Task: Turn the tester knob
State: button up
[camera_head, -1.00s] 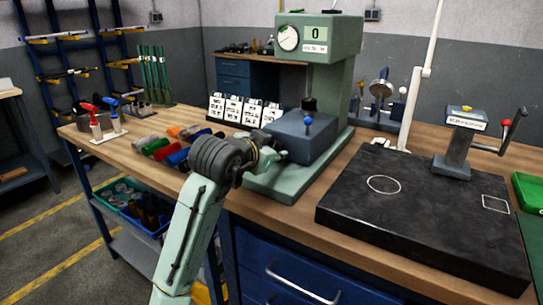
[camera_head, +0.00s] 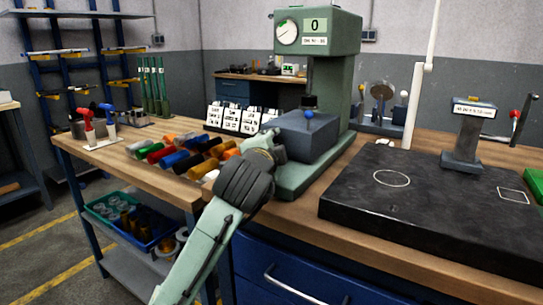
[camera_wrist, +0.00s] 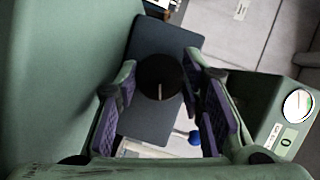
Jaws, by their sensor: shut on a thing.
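The green tester (camera_head: 318,32) stands on the bench, with a round dial and a display reading 0. In the wrist view the block (camera_wrist: 150,120) lies behind a round black knob (camera_wrist: 160,77) with a pale pointer line. The blue ball also shows there (camera_wrist: 195,137). My gripper (camera_wrist: 158,82) has its purple-padded fingers on both sides of the knob and is shut on it. In the head view my gripper (camera_head: 264,148) is at the block's left side; its fingertips are largely hidden.
Coloured bars (camera_head: 185,157) lie left of my gripper, with white cards (camera_head: 232,118) behind them. A black slab (camera_head: 420,205) with white outlines lies right of the tester. Red and blue handled tools (camera_head: 98,122) stand at the bench's left end.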

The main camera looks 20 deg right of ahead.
jog(key=shift+m+t+b, duration=0.3)
jog(key=shift+m+b, duration=0.45)
jog(key=shift+m, duration=0.15)
jog(key=shift+h, duration=0.3)
jog(key=o, duration=1.1)
